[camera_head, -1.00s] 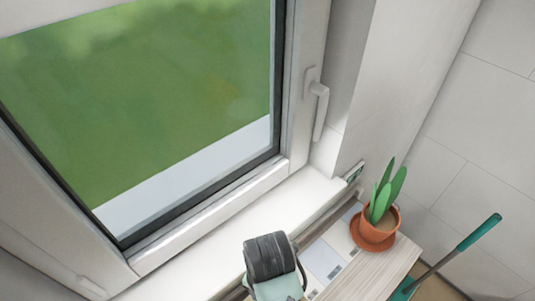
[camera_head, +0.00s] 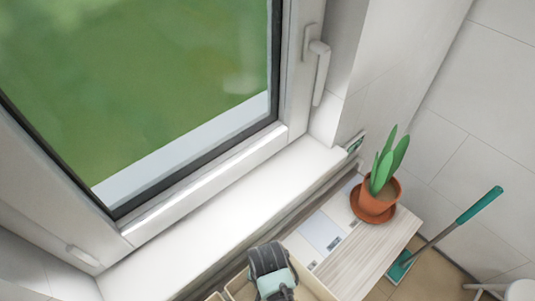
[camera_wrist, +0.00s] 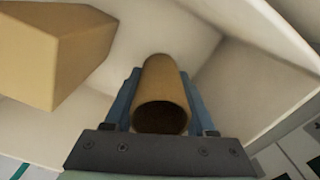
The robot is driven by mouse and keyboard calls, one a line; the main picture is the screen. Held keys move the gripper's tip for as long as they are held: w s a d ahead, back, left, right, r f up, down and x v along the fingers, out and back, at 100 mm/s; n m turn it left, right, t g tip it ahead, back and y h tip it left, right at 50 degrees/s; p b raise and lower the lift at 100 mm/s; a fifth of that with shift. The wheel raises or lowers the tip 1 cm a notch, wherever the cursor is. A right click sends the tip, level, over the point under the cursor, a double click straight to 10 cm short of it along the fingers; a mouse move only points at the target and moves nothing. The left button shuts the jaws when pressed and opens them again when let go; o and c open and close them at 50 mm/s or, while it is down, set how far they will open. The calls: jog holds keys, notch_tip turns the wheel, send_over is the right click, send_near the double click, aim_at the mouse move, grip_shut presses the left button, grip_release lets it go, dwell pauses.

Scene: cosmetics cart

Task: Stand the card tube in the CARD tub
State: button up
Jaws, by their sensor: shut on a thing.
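The card tube (camera_wrist: 163,82) is a brown hollow cylinder in the wrist view, its open near end facing the camera. My gripper (camera_wrist: 160,95) is shut on it, with a blue finger on each side. Pale walls of an open container (camera_wrist: 225,75) show beyond and around the tube; how deep the tube is in it, and whether it touches the bottom, I cannot tell. No CARD lettering is readable. In the head view my wrist hides the tube and the fingers, and pale tub rims (camera_head: 238,287) show at the bottom edge.
A tan cardboard box (camera_wrist: 60,50) lies left of the tube in the wrist view. In the head view, a potted plant (camera_head: 377,195) stands on the worktop (camera_head: 365,258), near labelled pale panels (camera_head: 320,233). The window sill (camera_head: 200,240) is clear. A green-handled brush (camera_head: 440,240) leans at right.

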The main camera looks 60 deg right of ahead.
jog(key=shift+f, duration=0.2)
jog(key=o, duration=1.3)
jog(key=shift+f, duration=0.1)
notch_tip(320, 180, up, 12)
jog(key=shift+r, duration=0.2)
